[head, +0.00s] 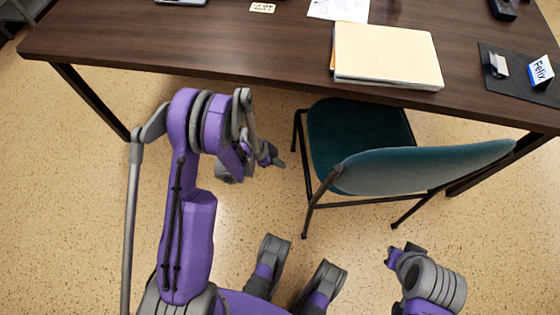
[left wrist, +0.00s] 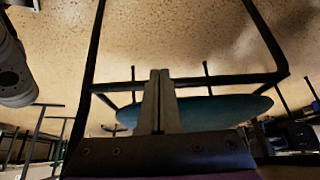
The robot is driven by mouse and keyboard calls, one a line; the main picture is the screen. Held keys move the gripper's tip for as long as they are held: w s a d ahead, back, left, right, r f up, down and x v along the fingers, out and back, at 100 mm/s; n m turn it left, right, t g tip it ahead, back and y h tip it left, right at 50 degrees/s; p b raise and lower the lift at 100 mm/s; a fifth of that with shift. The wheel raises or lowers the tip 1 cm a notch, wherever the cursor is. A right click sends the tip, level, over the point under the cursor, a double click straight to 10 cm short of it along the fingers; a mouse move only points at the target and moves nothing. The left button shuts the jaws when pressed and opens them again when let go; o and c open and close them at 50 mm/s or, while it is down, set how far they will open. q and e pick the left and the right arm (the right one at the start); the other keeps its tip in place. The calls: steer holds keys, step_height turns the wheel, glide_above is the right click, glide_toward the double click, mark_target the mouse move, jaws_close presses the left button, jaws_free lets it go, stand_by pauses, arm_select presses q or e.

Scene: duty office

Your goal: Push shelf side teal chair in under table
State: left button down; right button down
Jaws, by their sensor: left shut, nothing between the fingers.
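The teal chair (head: 345,135) stands at the front edge of the dark wooden table (head: 200,40). The front of its seat is at or just under the table edge, and its backrest (head: 430,165) is out in the open, angled toward the right. My left gripper (head: 279,162) is shut and empty, just left of the chair's seat and legs, apart from them as far as I can tell. In the left wrist view its closed fingers (left wrist: 159,76) are in front of the chair's dark frame and teal part (left wrist: 220,112). My right gripper (head: 389,257) is low, in front of the backrest; its fingers are too small to judge.
A folder stack (head: 385,55) lies at the table's front edge above the chair. A dark mat (head: 510,85) with a Felix name sign (head: 540,72) is at the right. A table leg (head: 90,100) stands at left. The speckled floor left of the chair is clear.

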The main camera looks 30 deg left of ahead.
mark_target(305, 166)
arm_select(q)
steer(key=w+d+f+b, duration=0.1)
steer(key=w+d+f, duration=0.3)
steer(key=d, duration=0.1)
steer(key=shift+d+f, duration=0.35)
steer(key=shift+f, duration=0.05)
steer(key=shift+d, duration=0.1)
steer(key=shift+w+d+b, duration=0.25)
steer(key=shift+w+d, duration=0.15)
steer(key=shift+d, duration=0.2)
steer(key=shift+w+d+b, duration=0.25)
steer(key=shift+w+d, duration=0.1)
steer(key=shift+d, duration=0.2)
